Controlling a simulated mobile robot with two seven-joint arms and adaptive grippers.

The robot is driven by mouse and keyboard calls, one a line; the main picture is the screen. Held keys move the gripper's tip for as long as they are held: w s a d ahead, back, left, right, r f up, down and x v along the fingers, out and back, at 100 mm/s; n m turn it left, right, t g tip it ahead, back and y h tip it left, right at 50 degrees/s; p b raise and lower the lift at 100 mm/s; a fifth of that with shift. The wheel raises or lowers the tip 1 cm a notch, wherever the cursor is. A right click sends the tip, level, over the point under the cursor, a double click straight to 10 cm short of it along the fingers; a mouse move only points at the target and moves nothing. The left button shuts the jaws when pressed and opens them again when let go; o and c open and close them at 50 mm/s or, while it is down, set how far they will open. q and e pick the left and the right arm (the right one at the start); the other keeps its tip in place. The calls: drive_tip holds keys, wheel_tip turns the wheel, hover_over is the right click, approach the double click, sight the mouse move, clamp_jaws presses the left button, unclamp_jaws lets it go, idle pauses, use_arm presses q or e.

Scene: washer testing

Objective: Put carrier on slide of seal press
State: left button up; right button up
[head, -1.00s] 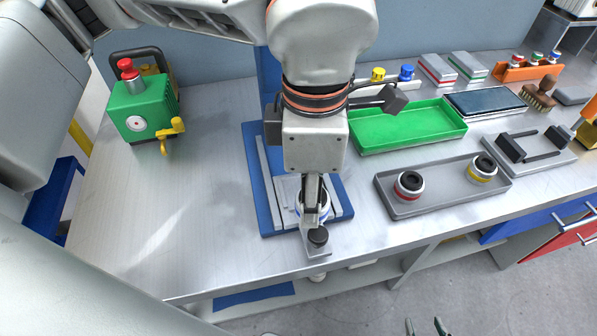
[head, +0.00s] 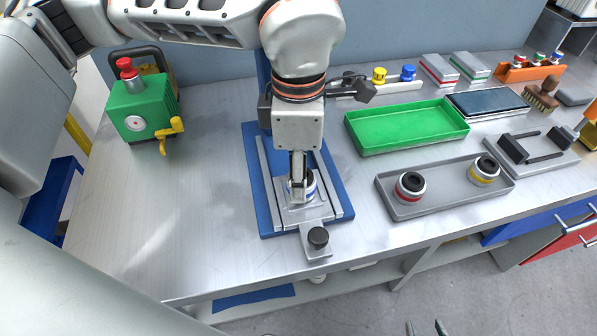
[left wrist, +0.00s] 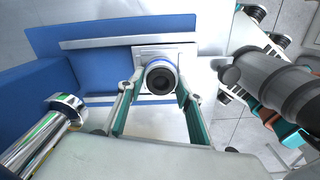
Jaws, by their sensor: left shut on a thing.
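The carrier is a round white cup with a blue band and dark centre; it shows in the head view (head: 310,186) and the left wrist view (left wrist: 161,77). It is over the grey slide plate (head: 305,214) of the blue seal press (head: 262,205); I cannot tell if it rests fully on the plate. My left gripper (head: 299,194) points down with its fingers on both sides of the carrier, shut on it, and hides part of it. The slide's black knob (head: 318,237) is at the front. My right gripper (head: 424,328) shows only as two separated fingertips at the bottom edge.
A grey tray (head: 445,200) with red-banded and yellow-banded carriers is to the right. Behind it is an empty green tray (head: 405,127). A green device with a yellow crank (head: 145,108) stands at the left. The bench left of the press is clear.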

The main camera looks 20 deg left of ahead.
use_arm(q)
drive_tip(key=shift+f, duration=0.1)
drive_tip(key=o, duration=1.2)
wheel_tip(320, 180, up, 12)
drive_tip(key=shift+r+p, duration=0.1)
drive_tip(key=shift+p, duration=0.7)
